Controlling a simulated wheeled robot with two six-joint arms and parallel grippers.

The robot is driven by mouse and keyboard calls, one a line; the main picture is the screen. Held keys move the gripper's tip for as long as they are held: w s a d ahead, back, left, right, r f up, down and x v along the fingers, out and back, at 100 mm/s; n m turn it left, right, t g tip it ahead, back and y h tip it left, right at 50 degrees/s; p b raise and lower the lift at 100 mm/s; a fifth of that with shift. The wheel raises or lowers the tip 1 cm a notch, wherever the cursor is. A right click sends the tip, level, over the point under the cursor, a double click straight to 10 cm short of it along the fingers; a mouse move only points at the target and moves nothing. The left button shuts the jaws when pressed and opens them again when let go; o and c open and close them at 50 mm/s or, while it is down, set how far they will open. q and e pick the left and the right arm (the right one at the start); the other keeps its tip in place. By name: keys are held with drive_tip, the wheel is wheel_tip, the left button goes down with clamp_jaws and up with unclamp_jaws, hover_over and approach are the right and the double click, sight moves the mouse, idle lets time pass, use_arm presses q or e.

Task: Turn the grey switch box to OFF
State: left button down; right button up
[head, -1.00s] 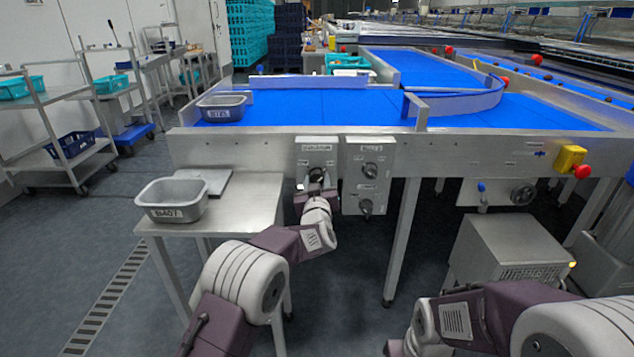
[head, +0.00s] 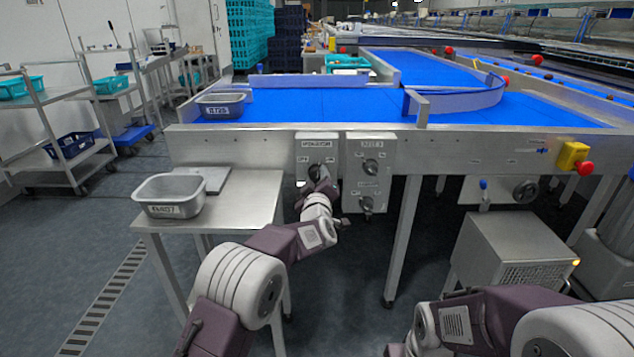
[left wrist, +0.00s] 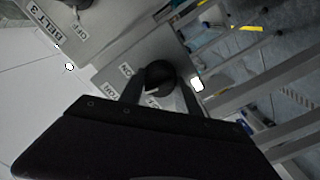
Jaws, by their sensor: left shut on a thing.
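The grey switch box (head: 303,147) hangs on the front of the belt frame, left of a second box labelled BELT 3 (head: 383,147). My left gripper (head: 319,174) is at its knob, in front of the box's lower part. In the left wrist view the two fingers (left wrist: 158,84) stand on either side of the round black knob (left wrist: 160,76) and are shut on it. Small ON/OFF labels show beside the knob, but its pointer is too hidden to read.
A steel side table (head: 250,205) with a grey tub (head: 170,196) stands left of my left arm. The BELT 3 box has two knobs close on the right. A table leg (head: 401,240) and a steel cabinet (head: 515,243) stand further right.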

use_arm(q)
drive_tip(key=n+b, duration=0.3)
drive_tip(key=n, duration=0.3)
drive_tip(key=shift+f, duration=0.2)
drive_tip(key=n+b, duration=0.3)
drive_tip(key=n, duration=0.2)
drive_tip(key=shift+r, duration=0.1)
drive_tip(key=shift+n, duration=0.4)
drive_tip(key=c, duration=0.9)
unclamp_jaws()
drive_tip(key=shift+o, duration=0.2)
drive_tip(key=shift+s+r, duration=0.1)
